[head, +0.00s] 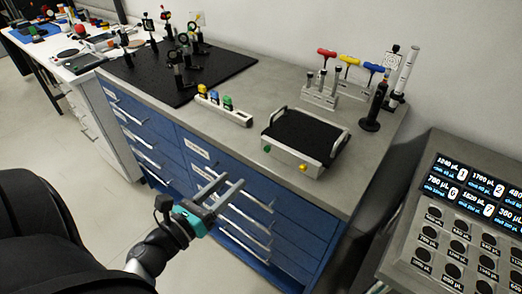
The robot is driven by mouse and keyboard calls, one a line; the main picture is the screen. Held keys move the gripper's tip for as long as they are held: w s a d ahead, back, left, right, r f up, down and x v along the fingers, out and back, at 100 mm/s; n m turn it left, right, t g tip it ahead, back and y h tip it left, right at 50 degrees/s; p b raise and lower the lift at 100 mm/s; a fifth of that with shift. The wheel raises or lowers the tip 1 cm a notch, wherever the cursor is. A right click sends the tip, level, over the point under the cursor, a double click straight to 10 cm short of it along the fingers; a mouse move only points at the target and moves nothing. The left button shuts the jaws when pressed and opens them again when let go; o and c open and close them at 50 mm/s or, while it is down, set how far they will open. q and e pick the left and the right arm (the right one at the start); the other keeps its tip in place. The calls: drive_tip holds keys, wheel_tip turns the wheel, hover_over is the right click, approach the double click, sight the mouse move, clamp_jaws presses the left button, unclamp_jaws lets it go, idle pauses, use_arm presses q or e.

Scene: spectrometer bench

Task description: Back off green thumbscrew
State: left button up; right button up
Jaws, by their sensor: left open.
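A small green knob (267,149) sits at the left end of the front face of a grey tray-like plate (288,155) with a black top and two side handles. A yellow knob (303,168) is on the same face. Another green knob (227,102) stands on a light bar (239,117) beside a blue and a yellow one. I cannot tell which green one is the thumbscrew. My left gripper (231,180) is open and empty, in front of the blue drawers, below and left of the plate, touching neither green knob. My right gripper is out of view.
A black breadboard (218,67) with several optical mounts fills the bench's left part. T-handled tools (326,53) in a rack and a dark post (376,106) stand at the back right. A console (451,235) is at the lower right. Grey bench top (262,98) is clear around the bar.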

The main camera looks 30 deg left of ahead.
sight(266, 150)
use_arm(q)
drive_tip(key=w, duration=0.3)
drive_tip(key=w+p, duration=0.1)
drive_tip(key=w, duration=0.3)
drive_tip(key=w+d, duration=0.1)
drive_tip(key=w, duration=0.2)
drive_tip(key=shift+w+p, duration=0.2)
drive_tip(key=shift+p, duration=0.1)
drive_tip(key=shift+w, duration=0.95)
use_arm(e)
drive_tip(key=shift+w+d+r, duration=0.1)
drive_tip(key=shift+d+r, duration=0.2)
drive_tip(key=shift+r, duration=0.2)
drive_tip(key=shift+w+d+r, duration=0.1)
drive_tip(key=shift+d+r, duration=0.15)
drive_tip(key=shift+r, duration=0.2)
use_arm(q)
drive_tip(key=shift+c, duration=0.2)
clamp_jaws()
